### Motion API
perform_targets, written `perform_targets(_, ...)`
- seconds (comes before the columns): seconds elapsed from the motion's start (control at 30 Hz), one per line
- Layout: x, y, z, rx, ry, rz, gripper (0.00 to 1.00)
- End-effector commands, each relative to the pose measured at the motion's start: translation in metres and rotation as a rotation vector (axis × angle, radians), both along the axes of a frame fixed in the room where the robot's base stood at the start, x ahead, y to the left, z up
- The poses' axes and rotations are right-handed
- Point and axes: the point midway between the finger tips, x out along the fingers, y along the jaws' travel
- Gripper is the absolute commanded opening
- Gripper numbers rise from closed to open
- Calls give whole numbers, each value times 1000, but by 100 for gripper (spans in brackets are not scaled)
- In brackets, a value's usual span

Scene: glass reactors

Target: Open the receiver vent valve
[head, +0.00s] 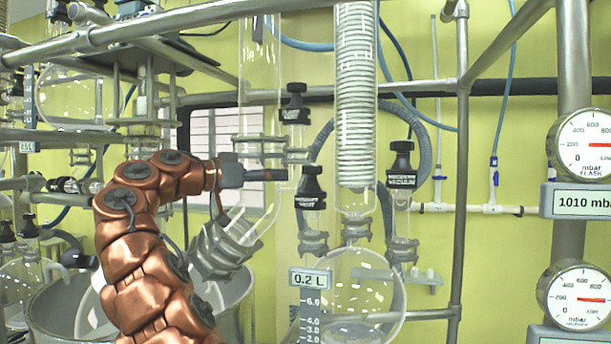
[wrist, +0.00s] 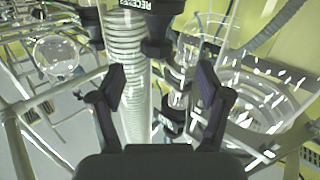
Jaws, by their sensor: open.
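A black valve knob (head: 311,186) with a small label stands on a glass fitting above the 0.2 L receiver flask (head: 362,290). The label is too small to read surely in the head view. A black part (wrist: 158,12) with a label beginning "RECE" shows at the top, beyond the fingers. A lower black knob (wrist: 172,126) shows between them.
Another black knob (head: 401,165) is to the right, and one (head: 294,103) is above. Metal rack bars (head: 461,150) frame the space.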

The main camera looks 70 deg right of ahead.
Motion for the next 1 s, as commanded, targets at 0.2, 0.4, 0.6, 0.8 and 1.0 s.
perform_targets(0.2,-7,-7,5,-69,-46,-21,76)
perform_targets(0.4,-15,-16,6,-77,-50,-26,76)
perform_targets(0.6,-31,-37,6,-75,-48,-25,76)
perform_targets(0.8,-45,-56,5,-74,-50,-24,76)
perform_targets(1.0,-53,-67,5,-74,-50,-24,76)
